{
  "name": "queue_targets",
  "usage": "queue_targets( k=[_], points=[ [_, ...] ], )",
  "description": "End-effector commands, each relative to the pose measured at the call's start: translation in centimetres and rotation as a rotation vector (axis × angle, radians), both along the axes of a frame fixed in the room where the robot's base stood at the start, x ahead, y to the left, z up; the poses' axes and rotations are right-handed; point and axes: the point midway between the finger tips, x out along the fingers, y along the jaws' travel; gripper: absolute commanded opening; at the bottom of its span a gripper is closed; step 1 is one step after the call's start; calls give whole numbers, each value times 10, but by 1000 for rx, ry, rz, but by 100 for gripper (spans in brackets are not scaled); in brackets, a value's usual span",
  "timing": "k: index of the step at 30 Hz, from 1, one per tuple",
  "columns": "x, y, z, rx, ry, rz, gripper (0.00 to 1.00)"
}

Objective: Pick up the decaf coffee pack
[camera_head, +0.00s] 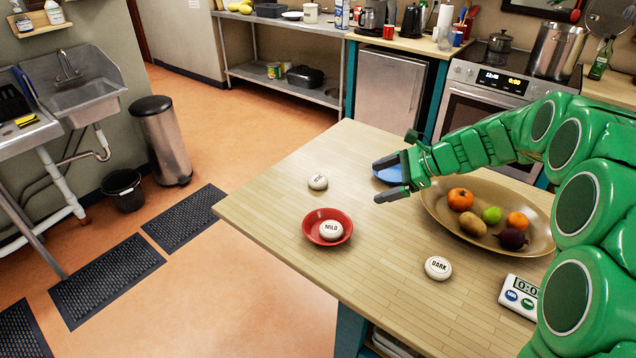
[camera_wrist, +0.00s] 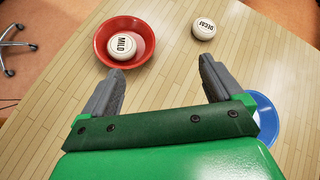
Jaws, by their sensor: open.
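The decaf coffee pack (camera_head: 318,182) is a small round white puck with dark lettering, lying on the wooden table left of my gripper. In the wrist view the decaf pack (camera_wrist: 203,29) reads DECAF and lies beyond the fingertips, toward the right. My gripper (camera_head: 382,180) is open and empty above the table, apart from the pack. Its two grey fingers (camera_wrist: 162,82) are spread in the wrist view. A similar pack marked MILD (camera_head: 331,230) sits in a red bowl (camera_head: 309,237). Another marked DARK (camera_head: 438,267) lies near the front of the table.
A blue dish (camera_head: 386,174) is partly hidden behind my gripper. A large tan bowl (camera_head: 540,225) of fruit and vegetables stands under my arm. A white timer (camera_head: 518,297) lies at the right. The wooden table (camera_head: 270,205) is bare around the decaf pack.

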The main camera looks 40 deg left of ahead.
Motion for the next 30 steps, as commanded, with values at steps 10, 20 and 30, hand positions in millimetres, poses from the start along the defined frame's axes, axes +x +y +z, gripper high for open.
queue_targets(
  k=[10,20,30],
  points=[
    [33,68,-40,58,158,-103,93],
    [56,122,-78,104,300,-190,93],
    [61,144,-93,120,351,-219,93]
  ],
)
